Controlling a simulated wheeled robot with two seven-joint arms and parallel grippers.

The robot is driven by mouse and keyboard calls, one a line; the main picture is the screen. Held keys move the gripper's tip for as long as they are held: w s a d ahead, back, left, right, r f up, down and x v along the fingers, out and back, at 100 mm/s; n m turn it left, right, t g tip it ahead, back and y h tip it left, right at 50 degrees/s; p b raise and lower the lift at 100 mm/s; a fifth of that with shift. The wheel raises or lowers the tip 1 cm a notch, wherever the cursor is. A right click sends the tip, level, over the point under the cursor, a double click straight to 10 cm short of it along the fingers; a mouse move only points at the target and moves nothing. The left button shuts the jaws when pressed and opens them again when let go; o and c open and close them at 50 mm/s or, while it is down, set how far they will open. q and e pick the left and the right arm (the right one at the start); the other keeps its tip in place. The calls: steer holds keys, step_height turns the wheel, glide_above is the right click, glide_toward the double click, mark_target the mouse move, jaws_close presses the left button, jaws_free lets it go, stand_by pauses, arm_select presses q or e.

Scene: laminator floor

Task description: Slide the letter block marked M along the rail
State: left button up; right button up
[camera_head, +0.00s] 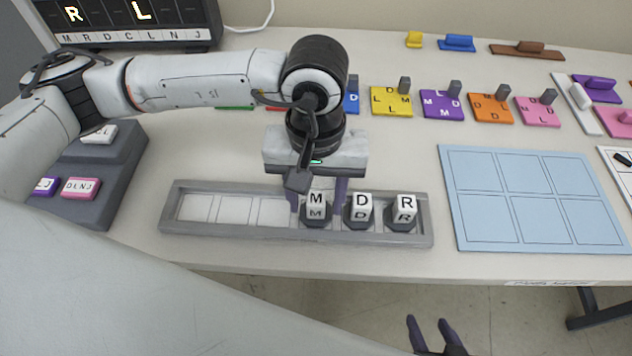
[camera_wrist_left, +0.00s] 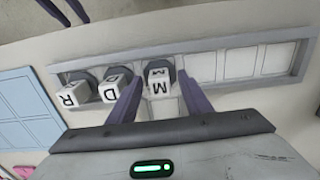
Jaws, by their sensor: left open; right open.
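The white letter block marked M (camera_head: 316,201) sits on a dark base in the grey rail (camera_head: 170,219), the leftmost of three blocks there. The blocks D (camera_head: 359,207) and R (camera_head: 405,208) stand to its right. My left gripper (camera_head: 320,207) is open, its fingers on either side of the M block. In the left wrist view the M block (camera_wrist_left: 159,83) lies between the open fingers (camera_wrist_left: 160,100); I cannot tell whether they touch it. My right gripper (camera_head: 436,333) is open and empty at the bottom edge, away from the rail.
The rail's left slots (camera_head: 233,209) are empty. A light blue panel (camera_head: 535,199) lies right of the rail. Several coloured lettered plates with grey pegs, such as the purple one (camera_head: 441,105), stand behind. A grey stand (camera_head: 118,165) is at left, a letter display (camera_head: 130,38) behind it.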

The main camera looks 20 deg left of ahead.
arm_select(q)
steer(key=shift+f, duration=0.15)
arm_select(e)
steer(key=shift+d, duration=0.1)
arm_select(q)
steer(key=shift+c, duration=0.2)
jaws_close()
arm_select(e)
steer(key=shift+f, duration=0.1)
arm_select(q)
steer(key=shift+w, duration=0.1)
